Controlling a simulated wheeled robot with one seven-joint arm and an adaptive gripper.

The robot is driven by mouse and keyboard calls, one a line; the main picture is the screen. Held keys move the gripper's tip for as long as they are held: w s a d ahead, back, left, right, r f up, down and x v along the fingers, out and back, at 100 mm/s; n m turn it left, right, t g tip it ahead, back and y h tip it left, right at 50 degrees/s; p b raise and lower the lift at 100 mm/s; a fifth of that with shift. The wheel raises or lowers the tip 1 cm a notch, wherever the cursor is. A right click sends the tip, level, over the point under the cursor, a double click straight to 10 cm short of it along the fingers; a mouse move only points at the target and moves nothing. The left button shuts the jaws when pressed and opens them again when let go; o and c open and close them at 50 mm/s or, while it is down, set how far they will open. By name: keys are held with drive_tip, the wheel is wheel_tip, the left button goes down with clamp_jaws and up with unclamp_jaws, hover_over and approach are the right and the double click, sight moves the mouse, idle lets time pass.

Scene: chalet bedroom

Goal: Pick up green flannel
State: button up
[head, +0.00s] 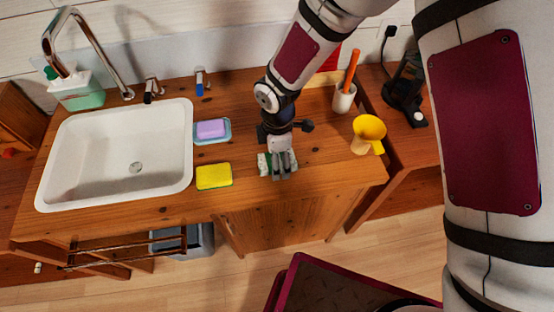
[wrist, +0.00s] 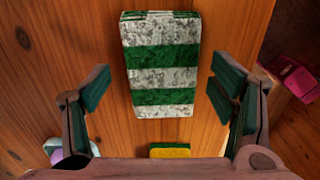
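The green flannel (wrist: 161,62) is a folded cloth with green and mottled white stripes, lying flat on the wooden counter. In the head view the flannel (head: 264,164) is mostly hidden under my gripper, with small parts showing at either side. My gripper (head: 284,172) points down over it. In the wrist view my gripper (wrist: 158,90) is open, with one finger on each side of the flannel and bare wood between fingers and cloth. I cannot tell the exact height of the fingertips above the counter.
Left of my gripper are a yellow sponge (head: 214,176), a purple soap on a blue dish (head: 211,131) and a white sink (head: 70,190). To the right stand a yellow cup (head: 367,131) and a white holder (head: 344,98) with an orange handle. The counter's front edge is close.

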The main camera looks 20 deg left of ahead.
drive_tip(key=c, duration=0.9)
drive_tip(key=shift+r, duration=0.15)
